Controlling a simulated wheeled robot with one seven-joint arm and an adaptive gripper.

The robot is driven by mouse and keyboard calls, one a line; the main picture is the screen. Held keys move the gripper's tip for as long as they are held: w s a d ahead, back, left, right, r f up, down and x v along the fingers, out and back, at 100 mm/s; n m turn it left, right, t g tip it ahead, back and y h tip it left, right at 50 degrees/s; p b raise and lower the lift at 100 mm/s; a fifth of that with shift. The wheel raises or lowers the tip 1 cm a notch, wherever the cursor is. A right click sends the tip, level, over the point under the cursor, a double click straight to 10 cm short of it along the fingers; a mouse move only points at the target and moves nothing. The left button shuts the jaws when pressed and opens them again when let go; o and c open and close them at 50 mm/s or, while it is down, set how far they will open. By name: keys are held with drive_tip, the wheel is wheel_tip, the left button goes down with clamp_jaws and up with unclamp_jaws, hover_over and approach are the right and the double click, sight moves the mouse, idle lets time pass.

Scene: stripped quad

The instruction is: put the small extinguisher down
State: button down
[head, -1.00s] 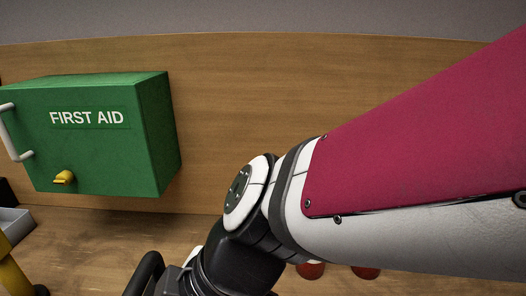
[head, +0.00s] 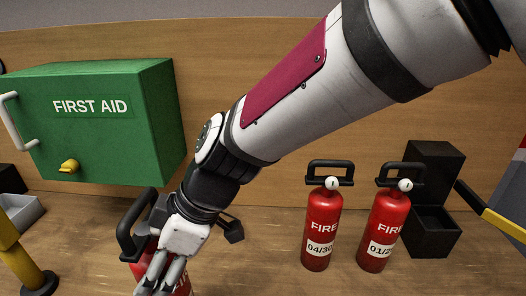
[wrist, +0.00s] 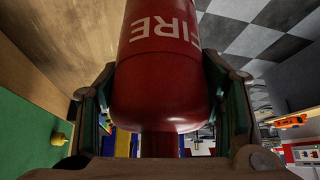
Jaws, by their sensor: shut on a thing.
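A red extinguisher with white FIRE lettering (wrist: 160,60) fills the middle of the wrist view, between the fingers of my gripper (wrist: 158,108). My gripper is shut on its body. In the head view my gripper (head: 160,281) is at the bottom left, below the green box. The held extinguisher's red body (head: 139,271) shows only in part behind the fingers there, with its black handle loop to the upper left. Its base is out of the head view, so I cannot tell whether it touches the wooden surface.
Two red extinguishers (head: 322,228) (head: 384,230) stand upright to the right, with a black holder (head: 434,230) beside them. A green FIRST AID box (head: 100,120) is on the wooden back panel. A grey tray (head: 20,212) and yellow post (head: 25,262) are at left.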

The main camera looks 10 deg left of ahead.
drive_tip(key=w+a+f+p, duration=0.1)
drive_tip(key=w+a+f, duration=0.2)
drive_tip(key=w, duration=0.1)
drive_tip(key=shift+a+f, duration=0.35)
drive_tip(key=shift+f, duration=0.15)
idle(0.3)
drive_tip(key=shift+c, duration=2.3)
unclamp_jaws()
drive_tip(key=shift+d+f, duration=0.1)
drive_tip(key=b+v, duration=0.1)
drive_tip(key=v, duration=1.1)
drive_tip(key=shift+d, duration=0.15)
